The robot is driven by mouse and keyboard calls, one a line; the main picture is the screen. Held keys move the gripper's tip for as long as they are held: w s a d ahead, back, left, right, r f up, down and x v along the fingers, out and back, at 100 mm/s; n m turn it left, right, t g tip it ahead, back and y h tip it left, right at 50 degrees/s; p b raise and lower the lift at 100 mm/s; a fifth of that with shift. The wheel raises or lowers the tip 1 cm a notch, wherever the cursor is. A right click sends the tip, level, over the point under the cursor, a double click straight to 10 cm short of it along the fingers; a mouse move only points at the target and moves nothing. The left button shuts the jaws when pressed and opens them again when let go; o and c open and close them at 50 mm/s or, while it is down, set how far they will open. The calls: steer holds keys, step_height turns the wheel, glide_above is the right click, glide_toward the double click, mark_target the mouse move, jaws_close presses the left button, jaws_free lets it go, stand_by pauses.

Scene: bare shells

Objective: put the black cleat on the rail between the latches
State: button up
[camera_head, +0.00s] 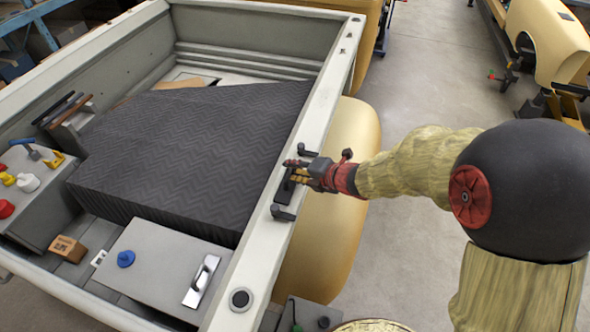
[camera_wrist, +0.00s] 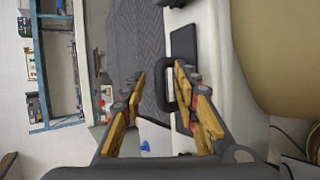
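A dark elongated piece, which looks like the black cleat (camera_head: 286,187), is on the pale rail (camera_head: 262,235) between a far black latch (camera_head: 307,152) and a near black latch (camera_head: 283,213). My gripper (camera_head: 297,172) is just right of it, over the rail, its fingertips close to the piece. In the wrist view, my gripper's (camera_wrist: 160,75) two yellow fingers stand wide apart. A black loop-shaped part (camera_wrist: 172,95) shows between them, close to the right finger; I cannot tell whether they touch. A flat black plate (camera_wrist: 183,42) lies beyond it on the rail.
A dark patterned block (camera_head: 200,140) fills much of the bed inside the rail. A grey box lid (camera_head: 160,270) with a blue knob (camera_head: 126,258) and a metal handle (camera_head: 201,281) is at the near side. A tan fender (camera_head: 335,220) bulges outside the rail.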

steer(key=shift+r, duration=0.15)
steer(key=shift+s+d+r, duration=0.1)
steer(key=shift+d+r, duration=0.1)
steer(key=shift+r, duration=0.05)
steer(key=p+v, duration=0.2)
steer(key=v, duration=0.9)
steer(key=d+r+m+t+h, duration=0.3)
steer(key=d+r+m+h, duration=0.6)
steer(key=d+r+m, duration=0.5)
steer(key=s+a+f+m+g, duration=0.1)
steer(key=s+a+m+g, duration=0.1)
steer(key=s+m, duration=0.5)
steer(key=s+a+m+g+y, duration=0.1)
steer(key=s+a+m+g, duration=0.1)
steer(key=s+m, duration=0.6)
steer(key=s+g, duration=0.1)
steer(key=s, duration=0.5)
steer(key=shift+f+g+y, duration=0.3)
steer(key=shift+f, duration=0.1)
